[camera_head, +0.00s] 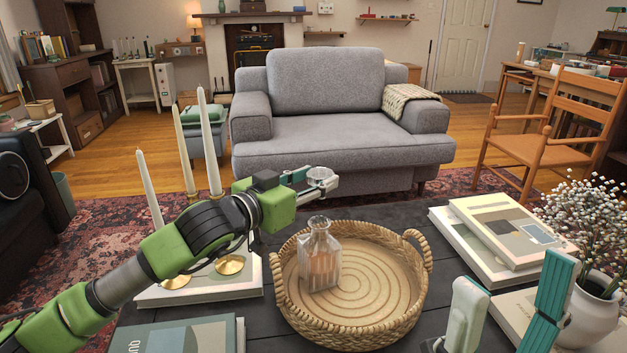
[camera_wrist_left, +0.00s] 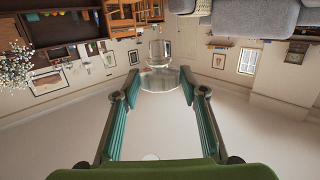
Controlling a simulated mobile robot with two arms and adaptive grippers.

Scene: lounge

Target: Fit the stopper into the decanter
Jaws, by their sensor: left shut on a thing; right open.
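The glass decanter (camera_head: 321,262) stands upright in the round woven tray (camera_head: 410,302) on the dark table. My left gripper (camera_head: 318,182) is shut on the clear glass stopper (camera_head: 320,173), above and just behind the decanter's neck in the picture. The stopper is apart from the decanter. In the left wrist view the stopper (camera_wrist_left: 159,66) sits between the tips of the teal fingers. My right gripper (camera_head: 505,310) is at the lower right, open and empty, its two fingers apart.
Candles in brass holders (camera_head: 230,264) stand on a book to the left, close to my left arm. Books (camera_head: 490,235) and a white vase (camera_head: 592,310) with small white flowers are at the right. A grey armchair (camera_head: 345,130) stands behind the table.

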